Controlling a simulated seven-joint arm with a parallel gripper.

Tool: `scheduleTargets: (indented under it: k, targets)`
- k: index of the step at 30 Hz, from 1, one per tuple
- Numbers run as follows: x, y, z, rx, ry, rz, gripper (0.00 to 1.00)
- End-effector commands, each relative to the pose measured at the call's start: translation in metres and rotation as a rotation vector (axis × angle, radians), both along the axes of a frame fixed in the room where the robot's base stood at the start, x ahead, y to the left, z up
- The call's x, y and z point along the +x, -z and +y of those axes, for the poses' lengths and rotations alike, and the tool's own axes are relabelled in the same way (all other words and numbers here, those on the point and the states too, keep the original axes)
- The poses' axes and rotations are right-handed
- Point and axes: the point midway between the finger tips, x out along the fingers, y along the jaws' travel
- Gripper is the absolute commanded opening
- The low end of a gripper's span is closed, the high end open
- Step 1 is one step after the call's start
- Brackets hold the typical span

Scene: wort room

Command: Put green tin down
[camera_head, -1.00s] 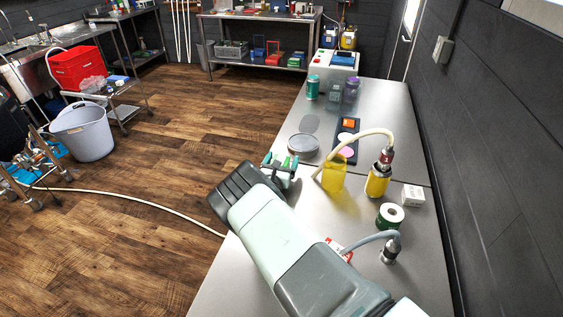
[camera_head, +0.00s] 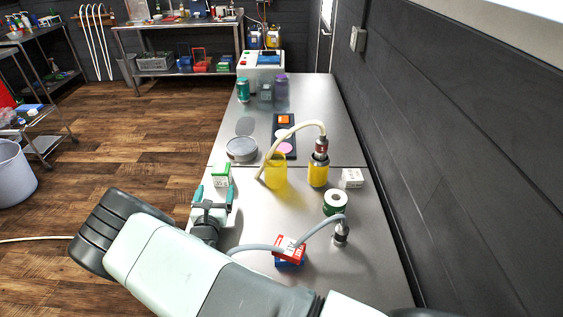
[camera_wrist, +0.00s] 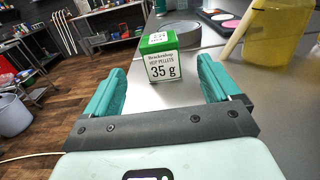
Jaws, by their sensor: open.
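The green tin (camera_head: 221,174), a small box-shaped pack with a green top and a white label reading "35 g", stands upright on the steel table near its left edge. It also shows in the wrist view (camera_wrist: 161,58), just beyond the fingertips. My gripper (camera_head: 214,193) is open and empty, with its two teal fingers apart. It is on the near side of the tin, with a gap of bare table between the tin and the gripper's palm. No finger appears to touch the tin.
A round grey dish (camera_head: 242,149) stands behind the tin. A yellow beaker (camera_head: 276,172) with a hose in it stands to the right. A red and blue box (camera_head: 289,251), a green-and-white roll (camera_head: 334,203) and a white carton (camera_head: 352,178) stand further right.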

Motion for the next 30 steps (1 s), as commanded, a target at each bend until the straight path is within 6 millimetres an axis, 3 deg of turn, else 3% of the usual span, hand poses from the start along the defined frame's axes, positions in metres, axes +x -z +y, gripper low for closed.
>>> scheduleTargets:
  k: [5, 8, 11, 12, 17, 20, 24, 30]
  targets:
    - [0.004, -0.008, -0.005, 0.018, 0.027, -0.003, 0.89]
    - [0.016, -0.034, -0.021, 0.076, 0.116, -0.010, 0.89]
    - [0.033, -0.085, -0.060, 0.200, 0.298, -0.020, 0.89]
    - [0.037, -0.108, -0.081, 0.265, 0.390, -0.022, 0.89]
    - [0.033, -0.187, -0.165, 0.531, 0.735, -0.023, 0.89]
    - [0.015, -0.229, -0.212, 0.705, 0.927, -0.019, 0.89]
    - [-0.023, -0.277, -0.268, 0.962, 1.171, -0.013, 0.89]
    - [-0.096, -0.332, -0.321, 1.353, 1.443, 0.004, 0.89]
